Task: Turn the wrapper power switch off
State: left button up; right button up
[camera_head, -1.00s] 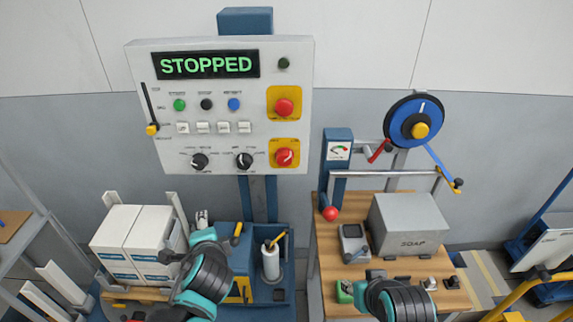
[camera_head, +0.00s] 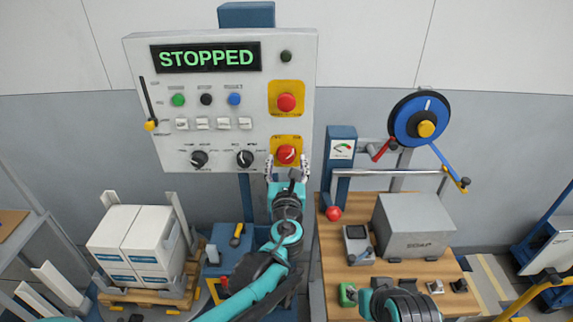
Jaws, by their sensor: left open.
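The wrapper control panel (camera_head: 220,128) is a white upright board with a lit display (camera_head: 206,57) reading STOPPED. The red rotary switch on a yellow plate (camera_head: 286,154) sits at its lower right. My left gripper (camera_head: 286,164) is raised in front of that switch, its fingers apart, one on each side of the knob. I cannot tell whether the fingers touch it. The switch's pointer mark is partly visible and appears tilted. My right arm (camera_head: 398,303) shows at the bottom right; its gripper's fingers are not clearly visible.
A red emergency button (camera_head: 287,102) sits above the switch, and two black knobs (camera_head: 245,158) lie to its left. A wooden bench (camera_head: 400,275) on the right carries a grey SOAP box (camera_head: 413,228). White cartons (camera_head: 150,245) stand on a pallet at the left.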

pick_arm(q)
jog(key=shift+w, duration=0.55)
jog(key=c, duration=1.2)
jog(key=shift+n, duration=0.3)
jog(key=n, duration=0.3)
jog(key=shift+n+p, duration=0.3)
jog(key=shift+p, duration=0.1)
jog(key=n, duration=0.4)
jog(key=shift+r+n+p, duration=0.1)
jog(key=shift+n+p, duration=0.2)
jog(key=shift+p, duration=0.05)
jog(key=n, duration=0.4)
jog(key=shift+n, duration=0.3)
jog(key=shift+n+p, duration=0.45)
jog(key=shift+n, duration=1.75)
